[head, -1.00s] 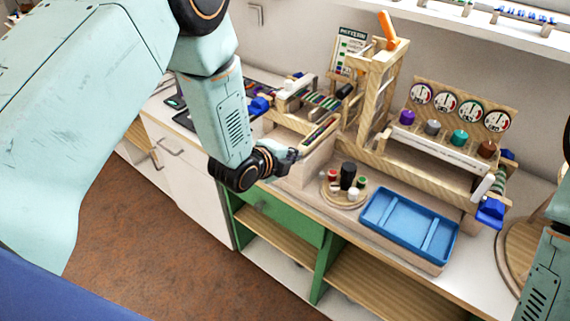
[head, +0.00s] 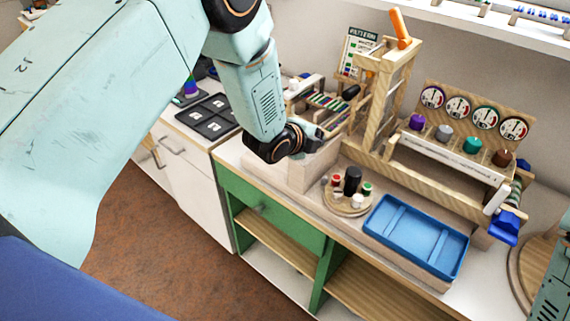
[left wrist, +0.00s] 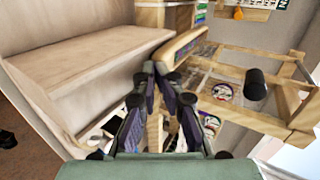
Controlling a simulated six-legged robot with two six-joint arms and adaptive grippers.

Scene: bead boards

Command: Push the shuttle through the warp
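My left gripper (head: 318,140) is at the near side of the wooden loom frame (head: 385,95), above the counter. In the left wrist view its two fingers (left wrist: 158,72) are close together at the near end of a long tan wooden shuttle (left wrist: 185,46). The fingertips look to be against that end, though I cannot tell the exact contact. In the head view the shuttle is mostly hidden behind my gripper. Striped coloured threads (head: 326,102) show behind the gripper. My right arm shows only at the right edge, with its gripper out of view.
A blue tray (head: 415,237) and a round wooden stand (head: 347,197) with small spools sit in front of the loom. A board with several dials (head: 470,110) stands at the right. A black handle (left wrist: 255,84) sticks out near the gripper in the wrist view.

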